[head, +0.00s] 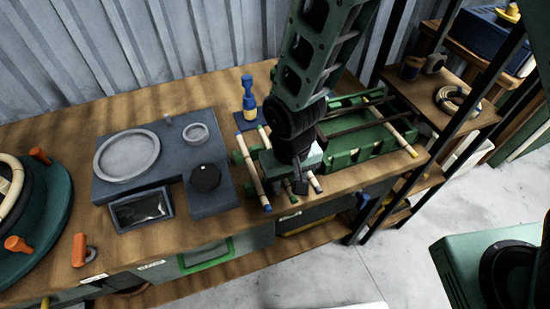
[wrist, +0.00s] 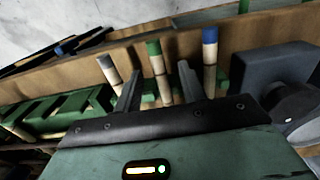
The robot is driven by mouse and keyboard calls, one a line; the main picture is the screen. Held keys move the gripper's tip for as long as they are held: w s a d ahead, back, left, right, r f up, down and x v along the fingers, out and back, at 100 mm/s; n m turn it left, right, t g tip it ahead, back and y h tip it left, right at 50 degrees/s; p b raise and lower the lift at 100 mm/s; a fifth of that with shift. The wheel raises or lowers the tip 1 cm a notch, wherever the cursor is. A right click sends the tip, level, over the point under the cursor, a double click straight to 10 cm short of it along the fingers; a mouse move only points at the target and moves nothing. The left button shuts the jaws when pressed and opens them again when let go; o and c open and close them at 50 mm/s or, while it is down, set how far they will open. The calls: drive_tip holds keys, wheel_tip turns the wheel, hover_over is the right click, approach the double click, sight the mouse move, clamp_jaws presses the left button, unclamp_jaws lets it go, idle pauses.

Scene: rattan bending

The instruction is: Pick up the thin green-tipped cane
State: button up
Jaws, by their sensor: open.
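The green-tipped cane (wrist: 156,62) stands out between my gripper's two fingers in the wrist view, with its pale shaft running down behind the gripper body. My gripper (wrist: 160,86) is open, with one finger on each side of this cane and a gap visible on both sides. In the head view my gripper (head: 299,186) hangs over the cane rack at the bench's front edge and hides most of this cane. I cannot tell how deep the fingers reach around it.
A blue-tipped cane (wrist: 210,51) stands just right of the fingers, and a grey-tipped cane (wrist: 108,70) just left. A green slatted rack (head: 368,142) with a yellow-tipped cane (head: 401,138) lies to the right. A blue-grey fixture block (head: 207,158) sits to the left.

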clamp_jaws()
wheel_tip(320, 180, up, 15)
drive_tip(key=p, duration=0.4)
idle(0.7)
drive_tip(key=shift+f, duration=0.1)
